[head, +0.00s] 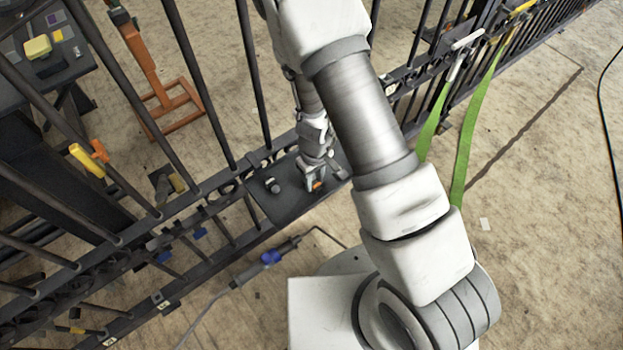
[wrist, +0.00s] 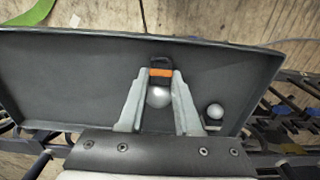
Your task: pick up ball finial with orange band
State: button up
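The ball finial with the orange band (wrist: 160,72) has a silver ball and a dark base. In the wrist view it sits between the two fingers of my gripper (wrist: 160,76). The fingertips lie close along both sides of the band, with no clear gap, and appear shut on it. The ball is nearer the palm and the dark base points away. In the head view my gripper (head: 315,178) is low over the dark tray (head: 281,206), with a bit of orange showing at its tips. I cannot tell whether the finial's base touches the tray.
A second silver ball finial (wrist: 215,111) is in the tray, right of my gripper in the wrist view. Dark gate bars (head: 190,90) stand close around the tray. A green strap (head: 468,150) hangs to the right. Much of the tray's left part is bare.

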grip_shut()
jog(key=shift+r, duration=0.1)
